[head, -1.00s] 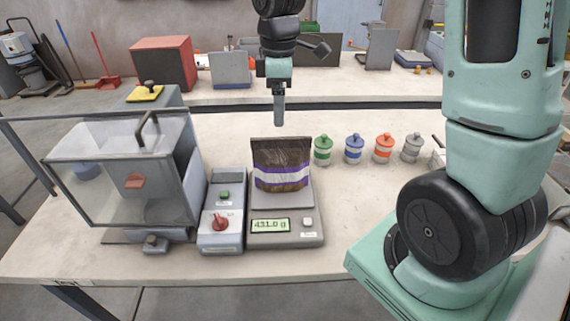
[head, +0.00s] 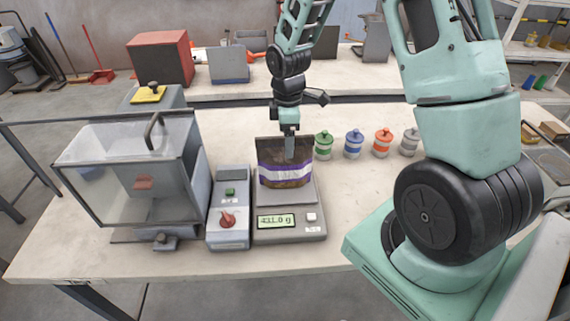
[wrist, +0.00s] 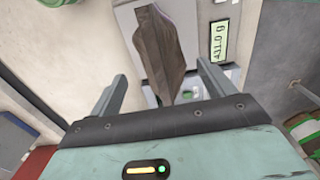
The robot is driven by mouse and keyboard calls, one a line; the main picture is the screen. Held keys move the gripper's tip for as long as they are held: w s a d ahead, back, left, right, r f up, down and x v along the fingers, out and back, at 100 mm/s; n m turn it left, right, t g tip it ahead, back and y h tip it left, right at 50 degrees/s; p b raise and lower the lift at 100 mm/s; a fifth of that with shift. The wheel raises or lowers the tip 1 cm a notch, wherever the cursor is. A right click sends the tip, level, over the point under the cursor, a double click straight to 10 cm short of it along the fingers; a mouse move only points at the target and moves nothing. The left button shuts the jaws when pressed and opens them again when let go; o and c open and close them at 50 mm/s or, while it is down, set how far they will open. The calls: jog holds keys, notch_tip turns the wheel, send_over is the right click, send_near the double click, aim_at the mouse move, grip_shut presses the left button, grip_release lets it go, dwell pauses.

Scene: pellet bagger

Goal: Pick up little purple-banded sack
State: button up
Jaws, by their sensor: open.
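The little sack (head: 284,174) is brown with a purple and white band. It stands upright on the scale's pan, and the scale (head: 290,224) reads 431.0 g. My gripper (head: 289,156) is pointing down at the sack's top edge, overlapping it in the head view. In the wrist view the sack (wrist: 165,45) lies ahead, between the lines of the two open fingers (wrist: 163,78). The fingers are apart with nothing gripped. Whether they straddle the sack's top or stop just short of it is hard to tell.
A clear-fronted hopper box (head: 130,175) and a control box with a red knob (head: 229,218) stand left of the scale. Several lidded jars with coloured bands (head: 354,144) stand to the right. The table's front right is partly covered by my base.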

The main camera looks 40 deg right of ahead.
jog(key=f, duration=0.1)
jog(key=f+p, duration=0.2)
jog(key=f, duration=0.1)
jog(key=shift+a, duration=0.3)
jog(key=shift+f, duration=0.55)
jog(key=shift+w, duration=0.1)
jog(key=c, duration=1.6)
jog(key=shift+r, duration=0.1)
